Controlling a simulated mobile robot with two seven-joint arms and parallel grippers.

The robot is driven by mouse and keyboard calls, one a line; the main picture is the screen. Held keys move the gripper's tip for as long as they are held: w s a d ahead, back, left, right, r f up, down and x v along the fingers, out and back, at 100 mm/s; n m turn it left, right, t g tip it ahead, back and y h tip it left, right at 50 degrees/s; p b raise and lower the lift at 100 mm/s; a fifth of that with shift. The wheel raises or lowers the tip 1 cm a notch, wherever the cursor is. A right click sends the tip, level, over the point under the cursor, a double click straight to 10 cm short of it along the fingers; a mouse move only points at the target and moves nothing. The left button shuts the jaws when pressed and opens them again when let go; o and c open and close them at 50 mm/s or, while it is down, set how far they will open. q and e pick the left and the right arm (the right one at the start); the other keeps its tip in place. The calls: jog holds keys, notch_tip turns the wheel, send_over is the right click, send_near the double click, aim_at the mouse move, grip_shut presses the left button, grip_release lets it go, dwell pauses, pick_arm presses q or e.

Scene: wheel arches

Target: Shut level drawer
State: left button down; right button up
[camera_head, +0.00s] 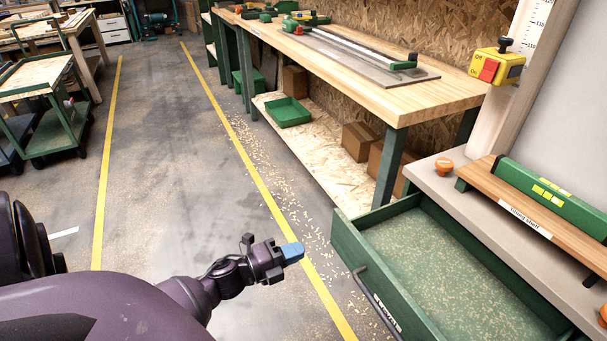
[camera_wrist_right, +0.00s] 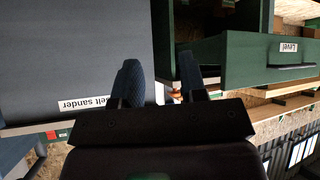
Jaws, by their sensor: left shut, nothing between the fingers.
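A green drawer (camera_head: 338,240) stands open at the lower right of the head view, pulled out from under a grey worktop. Its speckled floor shows no objects. A dark bar handle (camera_head: 372,298) is on its front, beside white lettering I cannot read surely. My left gripper (camera_head: 294,252) has blue fingertips, is shut and empty, and is left of the drawer front, apart from it. In the right wrist view, a green drawer front (camera_wrist_right: 245,62) carries an upside-down "Level" label (camera_wrist_right: 288,55). My right gripper (camera_wrist_right: 160,75) is open, with a gap between its fingers.
A green spirit level (camera_head: 550,200) lies on a wooden shelf above the grey worktop (camera_head: 430,178). A yellow switch box (camera_head: 497,68) is above. A workbench (camera_head: 420,98) stands behind the drawer. The floor left is open, with a green cart (camera_head: 55,135) farther off.

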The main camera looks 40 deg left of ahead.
aim_at(348, 230)
pick_arm(q)
jog(key=b+x, duration=0.1)
jog(key=x, duration=1)
jog(key=shift+f, duration=0.15)
jog(key=shift+w+d, duration=0.25)
jog(key=shift+w, duration=0.35)
pick_arm(e)
jog(key=shift+f, duration=0.3)
jog(key=shift+f, duration=0.1)
pick_arm(q)
jog(key=shift+w, duration=0.15)
